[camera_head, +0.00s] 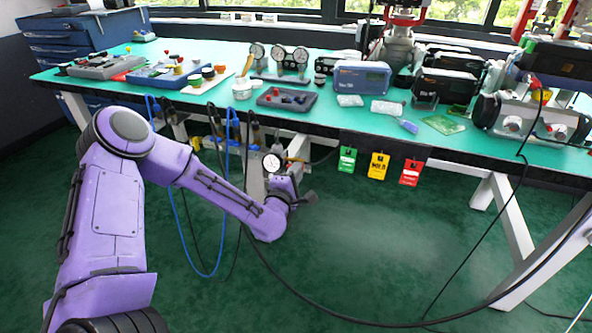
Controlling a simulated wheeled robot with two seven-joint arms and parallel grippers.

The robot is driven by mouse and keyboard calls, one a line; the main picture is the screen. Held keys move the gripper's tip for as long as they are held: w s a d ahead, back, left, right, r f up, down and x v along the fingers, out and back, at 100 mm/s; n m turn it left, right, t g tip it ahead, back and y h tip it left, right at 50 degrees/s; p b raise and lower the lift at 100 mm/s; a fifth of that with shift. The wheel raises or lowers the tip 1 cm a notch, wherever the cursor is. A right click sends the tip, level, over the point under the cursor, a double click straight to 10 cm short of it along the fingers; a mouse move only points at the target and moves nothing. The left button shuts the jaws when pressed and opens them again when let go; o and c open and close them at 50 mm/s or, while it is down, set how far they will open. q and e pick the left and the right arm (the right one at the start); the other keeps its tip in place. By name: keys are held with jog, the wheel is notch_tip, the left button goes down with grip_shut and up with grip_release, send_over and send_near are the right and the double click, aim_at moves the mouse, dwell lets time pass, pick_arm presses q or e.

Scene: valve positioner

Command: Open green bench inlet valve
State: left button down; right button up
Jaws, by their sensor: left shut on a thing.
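My left arm reaches in from the left, under the front edge of the green bench. My left gripper (305,198) is at its end, beside the inlet fittings below the benchtop. It is shut on a small part there, which looks like the inlet valve's handle; the wrist and fingers hide most of it. A round white gauge (271,163) sits just above and left of the gripper on a grey regulator block. A short pipe fitting (298,148) stands above the gripper. How far the valve is turned cannot be seen. My right gripper is not in view.
The green benchtop (210,109) carries gauges, trays and actuators. Green (347,159), yellow (378,166) and red (411,172) tags hang from its front edge. Blue and black hoses (188,232) loop down near my forearm. A black cable (350,318) crosses the open floor.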

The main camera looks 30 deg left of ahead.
pick_arm(q)
jog(key=shift+f+m, duration=0.15)
jog(key=shift+m, duration=1.05)
jog(key=c, duration=1.2)
grip_release()
jog(key=v, duration=1)
jog(key=shift+s, duration=0.25)
jog(key=shift+d, duration=0.15)
